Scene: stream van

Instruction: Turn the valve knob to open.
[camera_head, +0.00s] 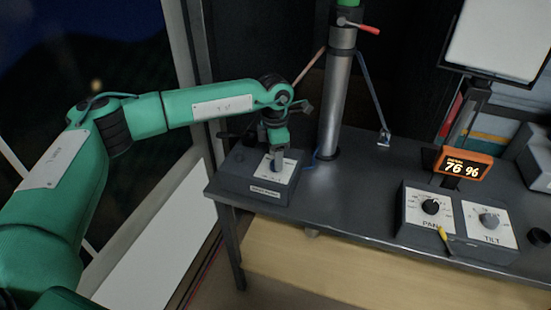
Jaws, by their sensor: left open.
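A dark box (258,194) with a white label plate stands at the left end of the dark desk. A small grey knob (278,165) rises from its top plate; this seems to be the valve knob. My left gripper (277,153) points down right over this knob, with its jaws open. The jaws overlap the knob in the picture, and I cannot tell whether they touch it. The knob's pointer and its setting are hidden or too small to read. My right gripper is out of view.
A metal mast (333,105) rises just right of the box, with a red-handled lever (360,27) high on it. Pan and tilt control boxes (458,244) and an orange display (464,165) reading 76 % stand at right. The desk middle (365,190) is clear.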

